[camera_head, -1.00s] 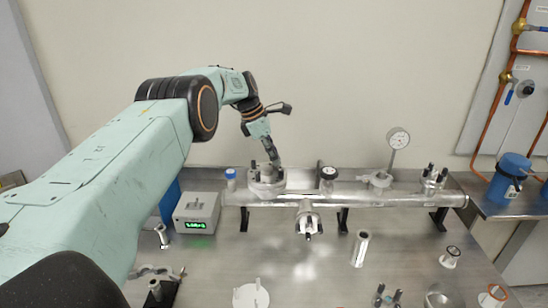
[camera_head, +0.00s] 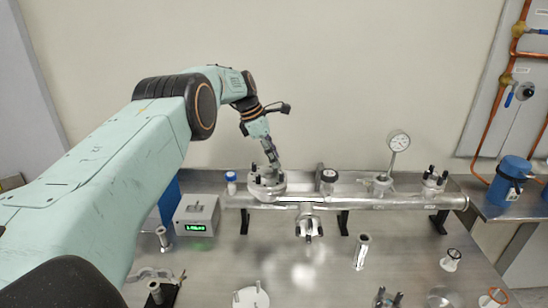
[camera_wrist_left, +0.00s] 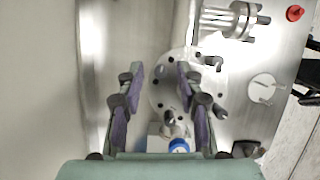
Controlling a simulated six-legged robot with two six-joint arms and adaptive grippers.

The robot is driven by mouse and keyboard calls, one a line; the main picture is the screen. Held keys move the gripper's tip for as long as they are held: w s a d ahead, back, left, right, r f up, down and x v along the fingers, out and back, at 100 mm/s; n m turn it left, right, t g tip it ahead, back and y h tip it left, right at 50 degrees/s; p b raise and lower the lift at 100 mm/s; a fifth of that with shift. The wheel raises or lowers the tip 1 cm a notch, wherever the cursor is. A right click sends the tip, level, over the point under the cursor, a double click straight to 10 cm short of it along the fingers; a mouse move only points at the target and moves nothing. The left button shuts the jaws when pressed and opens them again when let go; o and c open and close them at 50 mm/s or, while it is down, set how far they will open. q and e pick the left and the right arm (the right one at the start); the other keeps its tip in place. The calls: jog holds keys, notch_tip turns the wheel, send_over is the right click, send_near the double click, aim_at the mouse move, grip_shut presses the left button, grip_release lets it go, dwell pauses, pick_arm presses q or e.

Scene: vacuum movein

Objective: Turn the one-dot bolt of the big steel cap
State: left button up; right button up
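The big steel cap (camera_head: 266,190) is a round flange with upright dark bolts at the left end of the steel pipe. It also shows as a pale disc with holes in the left wrist view (camera_wrist_left: 163,92). My left gripper (camera_head: 273,163) points down just above this cap. One bolt (camera_wrist_left: 171,117) stands near the disc's lower edge and another (camera_wrist_left: 220,112) lies right of the right finger. The dot marks are too small to read. My right gripper is out of view.
A box with a green display (camera_head: 197,215) is nearer on the left. A short steel cylinder (camera_head: 361,250) stands on the bench.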

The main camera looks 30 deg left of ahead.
pick_arm(q)
jog(key=v, duration=1.1)
jog(key=shift+r, duration=0.15)
jog(key=shift+s, duration=0.15)
